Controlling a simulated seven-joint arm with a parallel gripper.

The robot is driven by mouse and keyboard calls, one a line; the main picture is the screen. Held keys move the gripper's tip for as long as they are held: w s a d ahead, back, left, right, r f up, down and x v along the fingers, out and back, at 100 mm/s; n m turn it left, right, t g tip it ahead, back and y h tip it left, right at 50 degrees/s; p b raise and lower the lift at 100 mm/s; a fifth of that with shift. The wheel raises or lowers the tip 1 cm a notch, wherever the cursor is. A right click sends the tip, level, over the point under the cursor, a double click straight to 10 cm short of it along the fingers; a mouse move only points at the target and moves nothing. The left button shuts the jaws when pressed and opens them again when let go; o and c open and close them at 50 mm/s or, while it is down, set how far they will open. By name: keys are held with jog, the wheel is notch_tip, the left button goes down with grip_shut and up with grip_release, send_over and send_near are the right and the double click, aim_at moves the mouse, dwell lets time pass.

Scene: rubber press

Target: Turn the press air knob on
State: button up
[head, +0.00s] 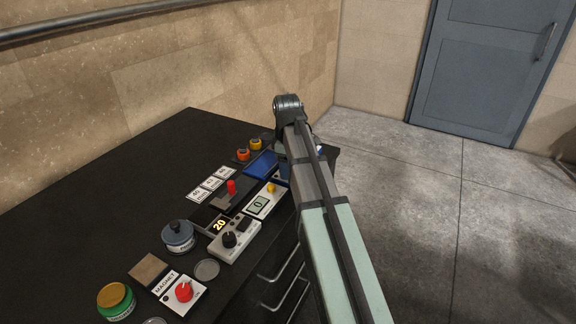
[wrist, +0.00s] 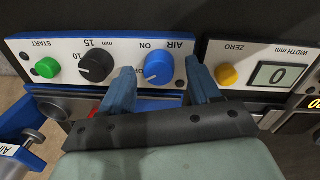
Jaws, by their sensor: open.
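The press air knob (wrist: 158,67) is a round blue knob on a white panel (wrist: 113,49) marked AIR, with ON printed beside it. The wrist view shows the lettering upside down. My gripper (wrist: 160,70) is open, with one blue-grey finger on each side of the knob and small gaps between. I cannot tell whether a finger touches it. The knob's pointer setting is too small to read surely. In the head view my arm hides the knob and the gripper's fingers.
A black dial (wrist: 95,66) and green START button (wrist: 47,68) share the panel. Right of my gripper, a width gauge (wrist: 280,74) has a yellow ZERO button (wrist: 227,74).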

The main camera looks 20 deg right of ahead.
jog(key=shift+c, duration=0.3)
jog(key=c, duration=1)
jog(key=m, duration=0.3)
jog(key=shift+m, duration=0.3)
jog(key=m, duration=0.4)
jog(key=shift+w+m, duration=0.1)
jog(key=shift+m, duration=0.2)
jog(key=m, duration=0.4)
jog(key=shift+m+g, duration=0.3)
jog(key=shift+m, duration=1.8)
